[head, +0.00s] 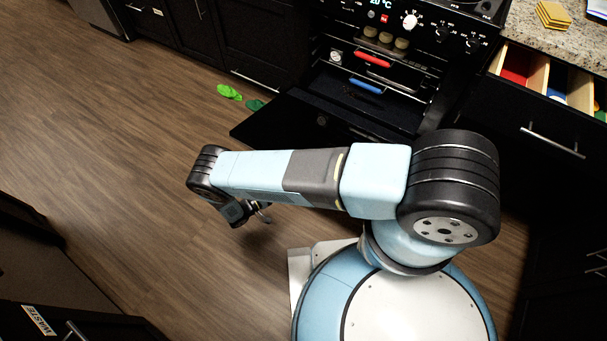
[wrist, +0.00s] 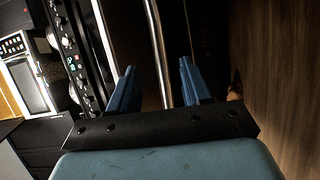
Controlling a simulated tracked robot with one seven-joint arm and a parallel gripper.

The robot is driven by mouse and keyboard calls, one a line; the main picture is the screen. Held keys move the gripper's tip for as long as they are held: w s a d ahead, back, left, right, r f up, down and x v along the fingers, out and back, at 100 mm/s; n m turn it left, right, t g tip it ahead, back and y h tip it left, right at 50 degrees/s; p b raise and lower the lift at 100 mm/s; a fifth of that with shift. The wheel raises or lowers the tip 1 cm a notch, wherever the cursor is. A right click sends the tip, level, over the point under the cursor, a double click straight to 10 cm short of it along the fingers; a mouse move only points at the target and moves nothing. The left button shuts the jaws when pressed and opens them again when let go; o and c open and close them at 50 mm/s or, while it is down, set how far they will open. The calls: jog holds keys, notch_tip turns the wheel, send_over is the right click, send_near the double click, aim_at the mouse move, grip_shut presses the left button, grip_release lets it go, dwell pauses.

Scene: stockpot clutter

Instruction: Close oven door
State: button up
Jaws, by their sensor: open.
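The black oven (head: 385,60) stands at the top of the head view. Its door (head: 290,117) is folded down open, with part of it hidden behind my arm. My gripper (head: 264,210) hangs below and left of the door in the head view, over the floor. In the wrist view my gripper (wrist: 157,72) shows two blue fingers spread apart. A long metal bar (wrist: 157,40) runs between and beyond them. I cannot tell whether the fingers touch the bar. The oven's control panel with knobs (wrist: 68,45) is at the left there.
Inside the oven are racks with red (head: 371,59) and blue (head: 366,86) handles. An open drawer (head: 540,110) sticks out at the right. Green items (head: 229,92) lie on the floor left of the door. The wooden floor (head: 110,150) at left is mostly clear.

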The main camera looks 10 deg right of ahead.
jog(key=x, duration=1.1)
jog(key=shift+d, duration=0.3)
jog(key=shift+w, duration=0.15)
jog(key=shift+c, duration=0.3)
grip_shut()
